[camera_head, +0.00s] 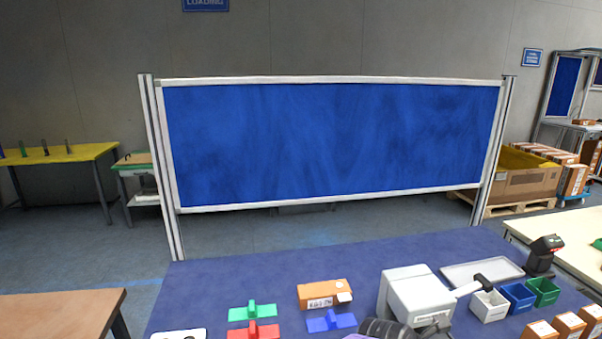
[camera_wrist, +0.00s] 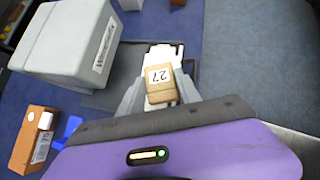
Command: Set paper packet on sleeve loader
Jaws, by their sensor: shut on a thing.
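The paper packet (camera_wrist: 161,94) is a small brown block with a white label reading 27. It shows in the wrist view between the two grey fingers of my gripper (camera_wrist: 158,90), which is shut on it. Just beyond the packet is a pale, notched piece (camera_wrist: 165,54) over a dark surface; I cannot tell whether the packet touches it. A large light-grey machine (camera_head: 414,290) stands on the blue table, and it shows at upper left in the wrist view (camera_wrist: 70,38).
An orange-brown box (camera_head: 322,294) with a white label lies left of the machine, near green (camera_head: 252,312), red and blue holders. White (camera_head: 489,306), blue and green bins, a flat tray (camera_head: 481,274) and a black scanner (camera_head: 543,256) stand right. The table's back left is clear.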

